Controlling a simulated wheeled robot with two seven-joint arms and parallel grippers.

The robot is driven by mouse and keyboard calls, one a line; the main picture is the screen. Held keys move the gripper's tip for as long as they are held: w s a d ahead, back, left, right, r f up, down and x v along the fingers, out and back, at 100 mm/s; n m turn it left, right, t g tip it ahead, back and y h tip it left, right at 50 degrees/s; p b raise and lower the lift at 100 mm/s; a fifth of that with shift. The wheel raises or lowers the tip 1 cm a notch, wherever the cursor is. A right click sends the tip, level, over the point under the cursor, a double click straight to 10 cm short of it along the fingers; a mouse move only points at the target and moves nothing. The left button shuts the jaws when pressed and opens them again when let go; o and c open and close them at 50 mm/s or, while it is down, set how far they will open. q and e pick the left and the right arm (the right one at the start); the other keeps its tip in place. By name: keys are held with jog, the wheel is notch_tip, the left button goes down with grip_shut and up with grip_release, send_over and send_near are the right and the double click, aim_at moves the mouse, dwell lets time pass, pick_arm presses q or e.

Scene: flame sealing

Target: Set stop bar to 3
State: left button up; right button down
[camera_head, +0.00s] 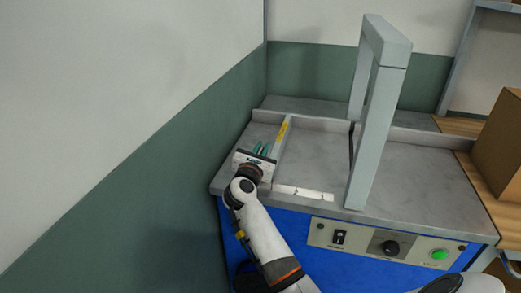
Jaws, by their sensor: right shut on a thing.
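The stop bar (281,136) is a grey bar with a yellow label. It runs from the back to the front across the left part of the machine's grey top. My right gripper (262,147), with dark green fingertips, is at the bar's left side near its front half and is shut on the bar. The exact contact is partly hidden by the gripper body. A pale scale strip (303,192) lies along the front edge, right of the bar; its numbers are too small to read. My left gripper is not in view.
A tall grey arch (367,130) stands over the machine top (425,175), right of the bar. The blue front has a black switch (339,237), a knob (390,247) and a green button (440,254). A cardboard box (500,145) stands at the right. A green-and-white wall is close on the left.

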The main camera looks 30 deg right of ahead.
jog(key=shift+w+a+r, duration=0.1)
jog(key=shift+a, duration=0.05)
jog(key=c, duration=1.8)
grip_release()
jog(key=shift+o, duration=0.2)
jog(key=shift+w+a, duration=0.1)
jog(key=shift+a, duration=0.05)
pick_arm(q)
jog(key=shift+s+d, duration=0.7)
pick_arm(e)
jog(key=v, duration=0.7)
jog(key=shift+p, duration=0.3)
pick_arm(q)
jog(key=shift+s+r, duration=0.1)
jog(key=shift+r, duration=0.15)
pick_arm(e)
jog(key=shift+s+a, duration=0.1)
jog(key=shift+s, duration=0.15)
